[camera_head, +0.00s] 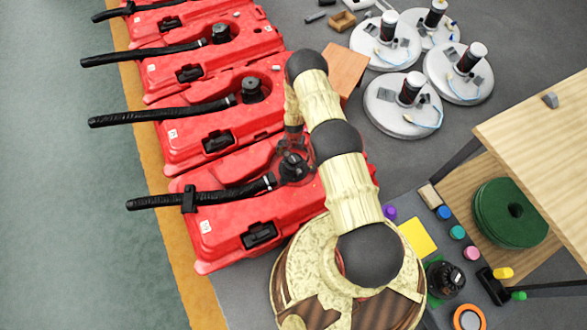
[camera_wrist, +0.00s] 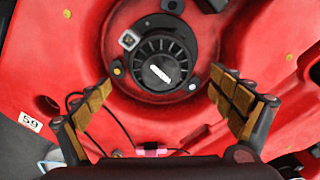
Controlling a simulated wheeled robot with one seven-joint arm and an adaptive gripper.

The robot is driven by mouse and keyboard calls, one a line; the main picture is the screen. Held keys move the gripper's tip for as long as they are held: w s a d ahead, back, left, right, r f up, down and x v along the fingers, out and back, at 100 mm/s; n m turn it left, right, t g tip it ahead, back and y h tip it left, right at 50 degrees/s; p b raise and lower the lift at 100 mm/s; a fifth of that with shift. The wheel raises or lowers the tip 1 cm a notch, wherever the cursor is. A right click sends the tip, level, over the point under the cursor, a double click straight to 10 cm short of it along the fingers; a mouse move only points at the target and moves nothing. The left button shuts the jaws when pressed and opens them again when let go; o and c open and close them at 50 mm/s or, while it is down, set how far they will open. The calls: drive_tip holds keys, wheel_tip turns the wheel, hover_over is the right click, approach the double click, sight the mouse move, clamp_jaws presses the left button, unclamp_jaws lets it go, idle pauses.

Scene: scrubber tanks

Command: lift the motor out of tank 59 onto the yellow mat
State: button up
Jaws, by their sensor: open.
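Tank 59 is the red tank in the wrist view, with its white "59" label (camera_wrist: 30,121) at the left. The motor (camera_wrist: 163,66) is black and round with a finned top and sits in the tank's round opening. My gripper (camera_wrist: 158,84) is open, its two padded fingers apart on either side of the motor's near edge, holding nothing. In the head view, my gripper (camera_head: 292,146) is above the nearest red tank (camera_head: 225,225), over its black motor (camera_head: 293,168), which it partly hides. The yellow mat (camera_head: 418,238) lies bare at the right of my arm.
Several more red tanks (camera_head: 205,130) with black hoses (camera_head: 160,109) stand in a row behind. White round units (camera_head: 402,105) stand at the back right. A wooden table (camera_head: 540,130) is at the right.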

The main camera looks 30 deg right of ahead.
sight(294, 159)
drive_tip(key=f, duration=0.3)
drive_tip(key=shift+s+b, duration=0.2)
drive_tip(key=shift+b, duration=0.2)
wheel_tip(294, 159, down, 6)
drive_tip(key=shift+w+a+r+b, duration=0.15)
drive_tip(key=shift+r+b, duration=0.05)
drive_tip(key=shift+b, duration=1)
drive_tip(key=shift+c, duration=0.9)
drive_tip(key=c, duration=1.1)
drive_tip(key=shift+w+r, duration=0.1)
drive_tip(key=shift+w, duration=0.05)
drive_tip(key=shift+c, duration=0.6)
drive_tip(key=shift+r, duration=0.1)
